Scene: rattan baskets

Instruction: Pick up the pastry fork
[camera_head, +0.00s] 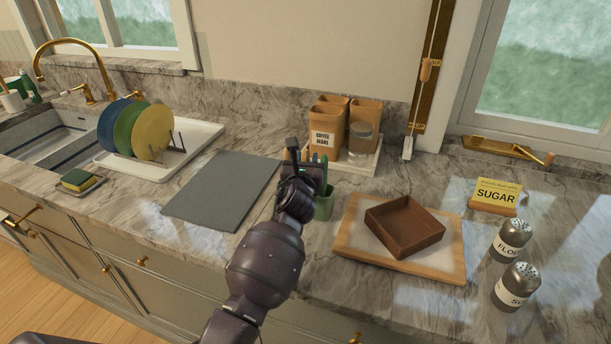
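My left gripper (306,167) is over the counter near the middle of the view, just above and left of a small green cup (325,205). My own wrist and forearm hide much of the cup's left side. Thin coloured handle tips (314,157), orange and green, show around the gripper. I cannot tell which of these, if any, is the pastry fork. The fingers are dark and seen from behind, so whether they are open, shut or touching a handle is unclear. My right gripper is out of view.
Right of the cup, a brown square tray (405,227) sits on a wooden board (350,236). Canisters (328,128) stand behind. Two shakers (511,240) are at right. A grey mat (222,190) lies left, with a plate rack (188,151) beyond it.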

